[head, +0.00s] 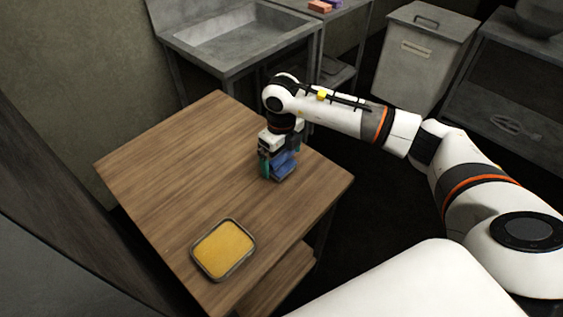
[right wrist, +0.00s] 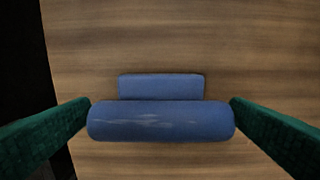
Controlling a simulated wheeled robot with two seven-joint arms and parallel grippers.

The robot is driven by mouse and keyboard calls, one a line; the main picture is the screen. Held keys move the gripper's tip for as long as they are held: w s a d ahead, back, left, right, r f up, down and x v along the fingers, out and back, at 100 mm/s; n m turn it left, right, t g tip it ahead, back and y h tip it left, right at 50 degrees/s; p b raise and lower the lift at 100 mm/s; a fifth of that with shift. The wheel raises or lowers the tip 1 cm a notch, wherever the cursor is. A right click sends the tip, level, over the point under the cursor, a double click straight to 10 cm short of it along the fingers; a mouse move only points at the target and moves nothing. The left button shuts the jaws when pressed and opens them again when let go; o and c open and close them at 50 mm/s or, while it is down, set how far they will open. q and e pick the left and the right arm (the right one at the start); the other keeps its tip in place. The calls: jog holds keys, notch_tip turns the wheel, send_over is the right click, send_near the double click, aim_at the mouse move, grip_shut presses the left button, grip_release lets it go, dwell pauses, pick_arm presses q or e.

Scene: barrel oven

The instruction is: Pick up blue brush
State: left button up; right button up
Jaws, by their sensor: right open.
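The blue brush (head: 283,167) is on the wooden table (head: 190,150), near its right edge. In the right wrist view the brush (right wrist: 160,120) shows as a wide rounded blue bar with a smaller blue block behind it. My right gripper (head: 275,169) points down over the brush. Its two green fingers are open, one at each end of the wide bar, close to its ends. I cannot tell whether they touch it. The gripper partly hides the brush in the head view. My left gripper is out of view.
A tray with a yellow filling (head: 223,249) sits at the table's near corner. A grey sink (head: 240,38) stands beyond the table. A grey bin (head: 425,55) is at the back right. The table's left and middle are clear.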

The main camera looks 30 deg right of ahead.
aim_at(281, 155)
jog(key=c, duration=1.1)
jog(key=shift+o, duration=0.2)
notch_tip(281, 155, up, 10)
jog(key=shift+b, duration=0.5)
jog(key=shift+o, duration=1.3)
jog(key=shift+c, duration=0.6)
